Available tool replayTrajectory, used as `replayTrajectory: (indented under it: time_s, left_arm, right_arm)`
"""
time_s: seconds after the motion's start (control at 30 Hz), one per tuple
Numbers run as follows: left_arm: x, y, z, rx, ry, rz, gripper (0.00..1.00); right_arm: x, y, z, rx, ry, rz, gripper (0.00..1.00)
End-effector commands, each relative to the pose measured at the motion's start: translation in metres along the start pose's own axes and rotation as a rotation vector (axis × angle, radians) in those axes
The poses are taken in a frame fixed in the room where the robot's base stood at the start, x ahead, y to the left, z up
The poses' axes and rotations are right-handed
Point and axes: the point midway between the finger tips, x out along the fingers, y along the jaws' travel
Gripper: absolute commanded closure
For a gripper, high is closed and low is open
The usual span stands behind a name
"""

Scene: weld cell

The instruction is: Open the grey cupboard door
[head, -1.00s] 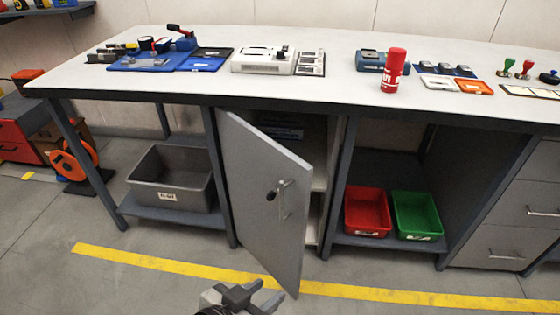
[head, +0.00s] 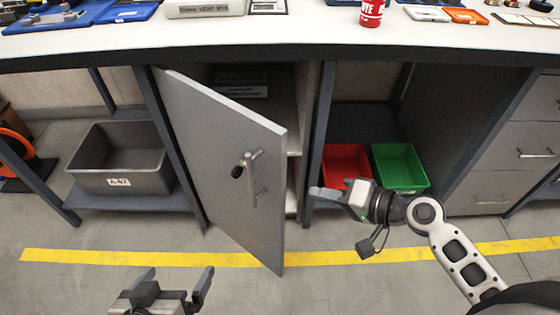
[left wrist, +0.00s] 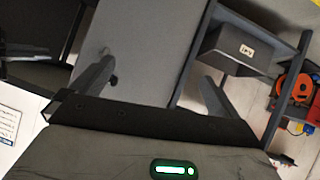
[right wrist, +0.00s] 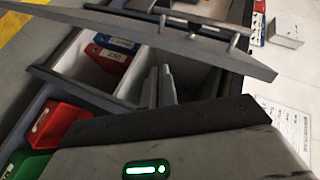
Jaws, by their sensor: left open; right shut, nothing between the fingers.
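The grey cupboard door (head: 205,150) stands partly open, hinged on its left, its free edge swung out towards me. Its bar handle (head: 250,175) is on the outer face, with a dark round knob or lock beside it. My left gripper (head: 175,278) is open and empty, low in front of the door and apart from the handle. In the left wrist view the door (left wrist: 140,45) lies beyond its spread fingers. My right gripper (head: 320,193) is shut and empty, just right of the door's free edge, pointing left. In the right wrist view the door (right wrist: 150,25) crosses beyond its fingers.
The workbench (head: 420,50) spans above the cupboard. A grey bin (head: 120,165) stands on the left shelf; red (head: 345,163) and green (head: 400,168) bins stand on the right. A yellow line (head: 130,258) crosses the open floor.

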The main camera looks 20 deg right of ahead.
Motion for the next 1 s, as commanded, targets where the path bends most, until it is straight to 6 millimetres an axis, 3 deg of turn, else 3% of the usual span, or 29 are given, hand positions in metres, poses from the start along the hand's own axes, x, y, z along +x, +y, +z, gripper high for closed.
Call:
replayTrajectory:
  time_s: [0.03,0.2,0.33,0.47,0.57,0.9,1.0]
  left_arm:
    - [0.013,-0.002,0.016,0.001,-0.006,0.009,0.0]
    - [0.028,0.0,0.031,0.004,-0.024,0.031,0.0]
    - [0.032,0.001,0.035,0.005,-0.032,0.04,0.0]
    - [0.033,0.002,0.035,0.005,-0.035,0.042,0.0]
    - [0.032,0.002,0.035,0.005,-0.036,0.042,0.0]
    - [0.032,0.001,0.036,0.003,-0.049,0.038,0.0]
    - [0.031,0.0,0.035,0.003,-0.056,0.037,0.0]
  right_arm:
    - [0.003,0.007,-0.015,0.068,-0.003,-0.062,1.0]
    - [-0.012,-0.014,-0.062,0.268,-0.023,-0.264,1.0]
    - [-0.023,-0.028,-0.082,0.338,-0.036,-0.355,1.0]
    - [-0.022,-0.036,-0.088,0.361,-0.041,-0.386,1.0]
    - [-0.01,-0.042,-0.089,0.361,-0.042,-0.388,1.0]
    - [0.056,-0.069,-0.091,0.362,-0.041,-0.388,1.0]
    - [0.067,-0.076,-0.084,0.361,-0.043,-0.384,1.0]
